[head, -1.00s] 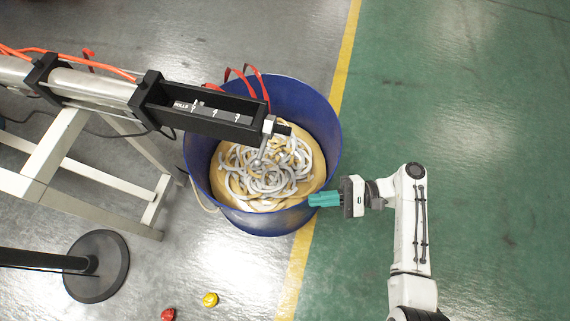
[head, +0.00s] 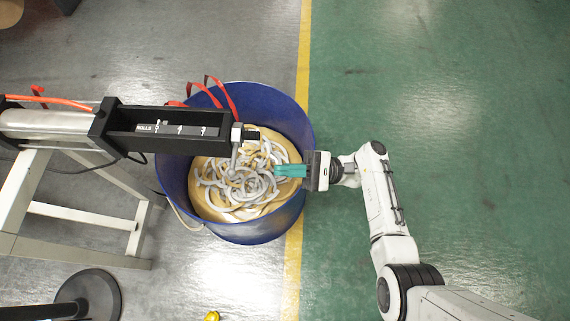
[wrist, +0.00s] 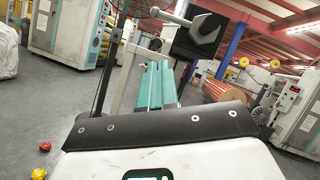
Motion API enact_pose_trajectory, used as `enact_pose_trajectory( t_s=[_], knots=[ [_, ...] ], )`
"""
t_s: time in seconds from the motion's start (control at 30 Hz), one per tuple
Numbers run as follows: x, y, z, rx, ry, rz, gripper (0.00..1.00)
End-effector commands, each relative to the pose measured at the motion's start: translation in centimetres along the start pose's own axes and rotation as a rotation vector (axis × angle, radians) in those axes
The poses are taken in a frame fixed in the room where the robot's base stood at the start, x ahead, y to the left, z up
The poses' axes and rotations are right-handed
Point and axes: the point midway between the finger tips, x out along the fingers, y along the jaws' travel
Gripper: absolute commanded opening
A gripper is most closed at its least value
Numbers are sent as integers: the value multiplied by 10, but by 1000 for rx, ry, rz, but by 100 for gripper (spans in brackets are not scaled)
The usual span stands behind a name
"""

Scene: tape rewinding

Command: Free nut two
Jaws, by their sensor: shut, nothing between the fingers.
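A silver nut (head: 237,134) sits on the dark shaft at the right end of the black roll housing (head: 170,133). A grey lever hangs below it. No mark shows which number this nut bears. My gripper (head: 277,171) has teal fingers pointing left. It is shut and empty, over the right side of the blue bin, to the right of and lower in the picture than the nut, apart from it. In the wrist view, the fingers (wrist: 157,68) point ahead. The black end of the housing (wrist: 192,40) is above and right of them, with a knobbed lever (wrist: 168,16) beside it.
The blue bin (head: 308,135) holds coiled white and tan rings (head: 240,185) below the housing. A pale stand (head: 80,207) carries the housing. A round black base (head: 92,295) stands lower left. Red straps hang behind the housing.

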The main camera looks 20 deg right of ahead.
Motion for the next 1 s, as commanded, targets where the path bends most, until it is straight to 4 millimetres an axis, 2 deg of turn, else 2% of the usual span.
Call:
enact_pose_trajectory(
  t_s=[0.1,0.37,0.4,0.63,1.0],
  knots=[
    [26,0,3,0,-3,4,0],
    [76,0,2,1,-2,3,0],
    [80,-1,10,1,0,2,0],
    [96,-1,26,-1,0,1,0],
    [99,0,28,-1,0,0,0]
  ],
)
